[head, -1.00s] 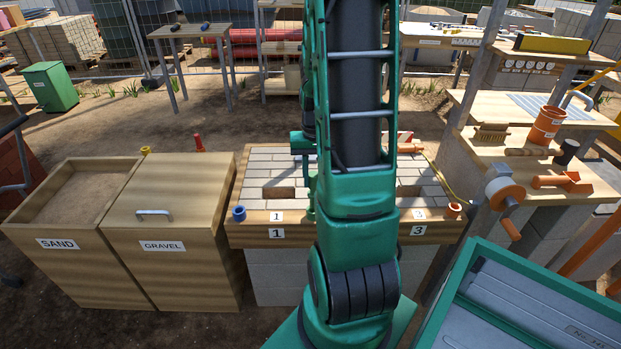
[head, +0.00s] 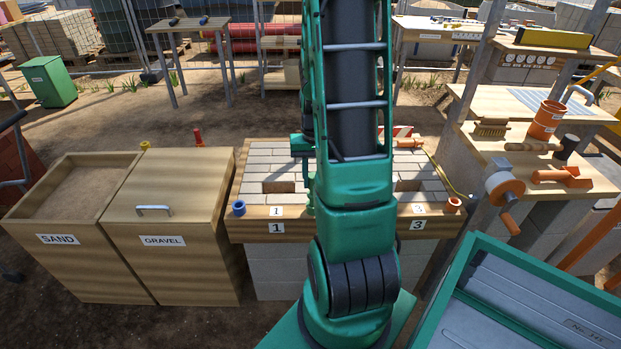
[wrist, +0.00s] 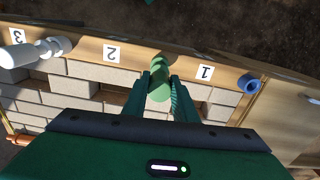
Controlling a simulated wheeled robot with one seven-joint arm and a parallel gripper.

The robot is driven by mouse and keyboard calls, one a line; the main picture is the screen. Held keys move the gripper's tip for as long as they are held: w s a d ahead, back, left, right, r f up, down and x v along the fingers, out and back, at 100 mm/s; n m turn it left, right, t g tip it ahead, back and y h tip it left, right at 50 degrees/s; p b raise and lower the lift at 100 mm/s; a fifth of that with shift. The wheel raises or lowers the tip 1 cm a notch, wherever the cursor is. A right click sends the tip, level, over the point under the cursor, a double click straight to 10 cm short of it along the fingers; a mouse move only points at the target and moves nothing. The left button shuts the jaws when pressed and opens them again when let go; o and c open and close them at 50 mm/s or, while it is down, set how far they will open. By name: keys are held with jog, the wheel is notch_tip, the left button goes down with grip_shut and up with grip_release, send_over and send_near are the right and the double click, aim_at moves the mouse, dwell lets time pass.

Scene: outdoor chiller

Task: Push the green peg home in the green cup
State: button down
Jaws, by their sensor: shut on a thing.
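In the wrist view my gripper (wrist: 160,77) has its two fingers closed on either side of a green round peg (wrist: 159,90). The peg is at the wooden front edge of the brick-topped bench, between labels 1 and 2. More green shows just beyond the fingertips, in line with the peg; I cannot tell cup from peg there, nor how deep the peg sits. In the head view my arm hides most of this spot.
A blue cup (head: 239,208) stands at the bench's left corner, an orange cup (head: 454,204) at its right. The bench top (head: 267,168) has recesses among its bricks. The gravel bin (head: 190,190) stands to the left. A white rounded object (wrist: 32,52) shows near label 3.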

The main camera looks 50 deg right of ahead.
jog(key=shift+f, duration=0.8)
jog(key=c, duration=0.9)
grip_release()
jog(key=shift+r, duration=0.15)
jog(key=shift+r, duration=3.4)
notch_tip(320, 180, up, 11)
jog(key=shift+f, duration=0.1)
